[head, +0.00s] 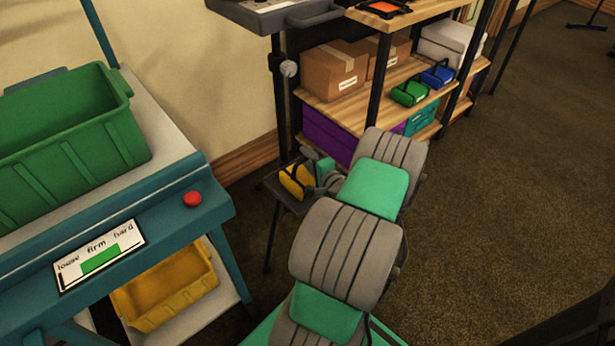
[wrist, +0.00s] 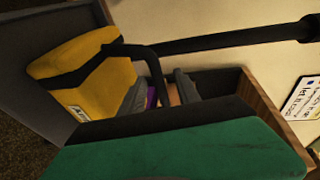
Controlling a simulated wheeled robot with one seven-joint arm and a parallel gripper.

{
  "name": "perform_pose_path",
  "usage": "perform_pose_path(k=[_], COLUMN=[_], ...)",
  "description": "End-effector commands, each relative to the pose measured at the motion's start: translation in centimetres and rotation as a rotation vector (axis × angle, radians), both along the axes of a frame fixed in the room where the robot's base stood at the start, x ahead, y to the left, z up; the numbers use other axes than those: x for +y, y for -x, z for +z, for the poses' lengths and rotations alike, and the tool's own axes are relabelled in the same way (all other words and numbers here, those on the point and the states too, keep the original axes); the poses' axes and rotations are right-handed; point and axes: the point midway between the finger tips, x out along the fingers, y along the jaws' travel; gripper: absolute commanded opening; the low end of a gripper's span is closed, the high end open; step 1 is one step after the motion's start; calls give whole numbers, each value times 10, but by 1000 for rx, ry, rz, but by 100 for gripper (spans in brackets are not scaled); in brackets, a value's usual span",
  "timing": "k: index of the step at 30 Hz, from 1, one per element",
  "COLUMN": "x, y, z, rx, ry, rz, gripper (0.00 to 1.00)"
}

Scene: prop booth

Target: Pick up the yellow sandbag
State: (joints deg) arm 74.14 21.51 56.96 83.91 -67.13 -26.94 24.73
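The yellow sandbag (head: 297,181) sits on a small dark stand (head: 276,188) beside the shelf in the head view. In the wrist view the yellow sandbag (wrist: 95,75) fills the upper left, with a black strap and a dark loop handle reaching right. My gripper (wrist: 162,94) is at the handle, its two grey fingers apart. The handle's bend runs down between the fingers; whether it touches either finger I cannot tell. In the head view my gripper (head: 316,180) is just right of the bag, partly hidden by my own arm.
A wooden shelf holds cardboard boxes (head: 333,70), a green sandbag (head: 409,93) and a blue sandbag (head: 438,75). At left, a teal bench (head: 190,190) carries a green crate (head: 70,140), a red button (head: 192,198) and a loose-firm-hard display (head: 99,256). Open carpet lies at right.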

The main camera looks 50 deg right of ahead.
Motion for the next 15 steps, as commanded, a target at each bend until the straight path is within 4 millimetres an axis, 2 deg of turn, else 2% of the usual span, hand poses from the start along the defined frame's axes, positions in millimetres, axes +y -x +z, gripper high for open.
perform_pose_path(k=[2, 15], x=[1, 1], y=[0, 0], z=[0, 0], rx=[0, 0], ry=[0, 0], rz=[2, 2], gripper=[35, 0])
